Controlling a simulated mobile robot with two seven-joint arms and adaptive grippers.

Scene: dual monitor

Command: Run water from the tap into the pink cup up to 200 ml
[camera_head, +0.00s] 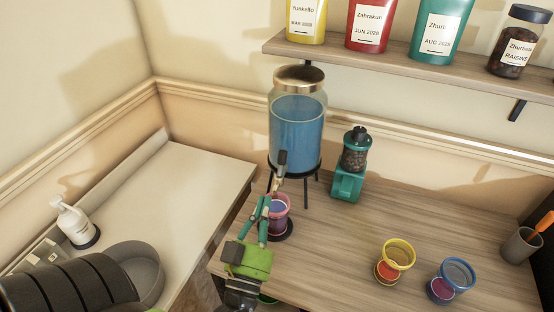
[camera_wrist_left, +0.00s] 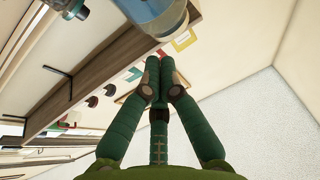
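The pink cup (camera_head: 281,217) stands upright on a dark round base beneath the tap of the water dispenser (camera_head: 297,125). Its inside looks bluish, but the water level cannot be read. The dispenser is a glass jar of blue water on a black stand. Its tap (camera_head: 281,166) has a dark lever and hangs just above the cup. My green left gripper (camera_head: 267,201) is in front of the cup, partly covering it, with its fingertips just below the tap. In the left wrist view its fingertips (camera_wrist_left: 159,65) are together with nothing visible between them. My right gripper is out of view.
A teal grinder (camera_head: 349,168) stands right of the dispenser. A yellow cup (camera_head: 397,255) and a blue cup (camera_head: 452,280) stand at the front right. A shelf (camera_head: 400,58) with containers hangs above. A white bottle (camera_head: 74,222) is on the left counter.

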